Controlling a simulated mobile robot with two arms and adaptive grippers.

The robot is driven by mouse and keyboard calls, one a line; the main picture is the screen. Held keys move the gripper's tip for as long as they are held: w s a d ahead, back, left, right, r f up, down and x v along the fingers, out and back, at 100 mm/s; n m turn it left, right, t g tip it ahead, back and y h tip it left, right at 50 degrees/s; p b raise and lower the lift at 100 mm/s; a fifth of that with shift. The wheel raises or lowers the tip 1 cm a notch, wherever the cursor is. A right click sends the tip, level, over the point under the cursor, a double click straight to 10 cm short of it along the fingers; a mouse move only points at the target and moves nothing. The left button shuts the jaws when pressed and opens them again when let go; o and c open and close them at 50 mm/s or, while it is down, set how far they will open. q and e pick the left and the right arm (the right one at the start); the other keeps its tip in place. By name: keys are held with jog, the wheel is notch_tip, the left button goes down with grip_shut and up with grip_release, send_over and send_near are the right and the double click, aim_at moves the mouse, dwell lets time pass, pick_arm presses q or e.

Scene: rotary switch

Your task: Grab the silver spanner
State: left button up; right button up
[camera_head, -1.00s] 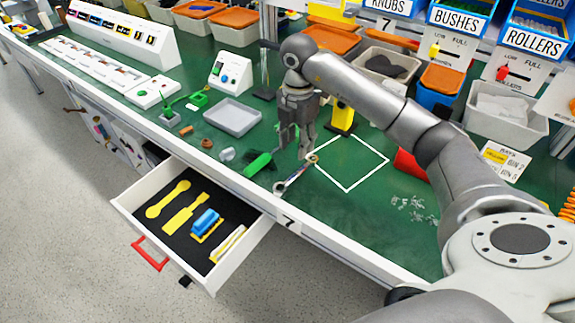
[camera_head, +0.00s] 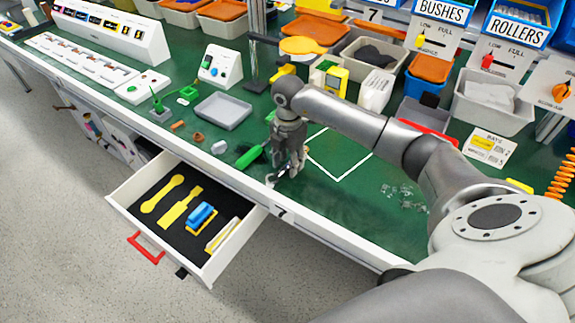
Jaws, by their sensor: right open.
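The silver spanner (camera_head: 271,181) lies near the front edge of the green bench, and most of it is hidden behind my right gripper. My right gripper (camera_head: 284,176) points down with its fingers open, right at the spanner. I cannot tell whether the fingers touch it or stand on either side of it. My left gripper is not in view.
A green-handled tool (camera_head: 250,156) lies just left of my gripper. A grey tray (camera_head: 223,111) is farther back. An open drawer (camera_head: 124,203) with yellow tools sticks out below the bench front. A white square outline (camera_head: 338,180) marks clear bench to the right.

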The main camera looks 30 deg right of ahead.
grip_shut()
jog(key=shift+r, duration=0.2)
